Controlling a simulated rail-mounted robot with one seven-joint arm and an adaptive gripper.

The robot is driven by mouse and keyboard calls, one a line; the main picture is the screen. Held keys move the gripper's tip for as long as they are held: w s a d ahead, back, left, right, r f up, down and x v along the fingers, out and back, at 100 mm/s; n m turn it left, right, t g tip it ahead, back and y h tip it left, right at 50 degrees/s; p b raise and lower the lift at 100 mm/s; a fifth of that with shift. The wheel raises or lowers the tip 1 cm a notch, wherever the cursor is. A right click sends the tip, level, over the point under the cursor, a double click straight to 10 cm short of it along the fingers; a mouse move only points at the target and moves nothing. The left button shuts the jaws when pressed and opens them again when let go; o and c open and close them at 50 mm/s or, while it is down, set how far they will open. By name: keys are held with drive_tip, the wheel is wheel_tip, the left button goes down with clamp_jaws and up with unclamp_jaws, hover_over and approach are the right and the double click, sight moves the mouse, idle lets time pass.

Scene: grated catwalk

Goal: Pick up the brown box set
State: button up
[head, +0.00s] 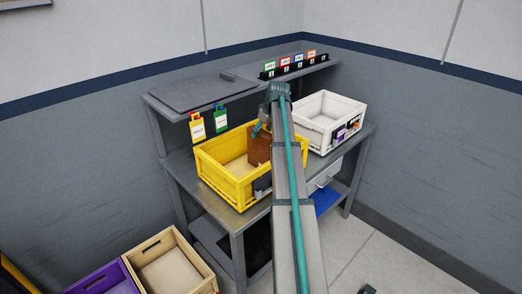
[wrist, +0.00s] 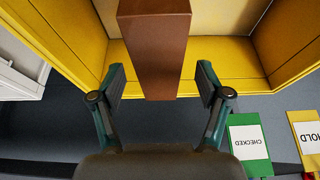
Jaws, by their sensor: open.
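The brown box (head: 259,150) stands inside the yellow crate (head: 225,187), toward its right end in the head view. In the wrist view the brown box (wrist: 154,55) is upright between my gripper's spread fingers, with a gap on each side. My gripper (head: 263,128) is open and sits at the box, partly hidden by my arm in the head view. In the wrist view my gripper (wrist: 158,82) has both fingers apart and not touching the box. The yellow crate wall (wrist: 235,78) lies close behind the fingers.
A white crate (head: 325,110) stands on the grey bench (head: 240,217) to the right. A shelf (head: 195,92) overhangs the back, with a black card rack (head: 290,69). A yellow tag (head: 197,127) and a green tag (head: 220,118) hang below it. A tan crate (head: 168,268) is on the floor.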

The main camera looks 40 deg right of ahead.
sight(259, 139)
drive_tip(key=p+x, duration=0.2)
drive_tip(key=x, duration=0.2)
drive_tip(key=shift+f, duration=0.4)
drive_tip(key=shift+f, duration=0.25)
idle(0.4)
clamp_jaws()
idle(0.3)
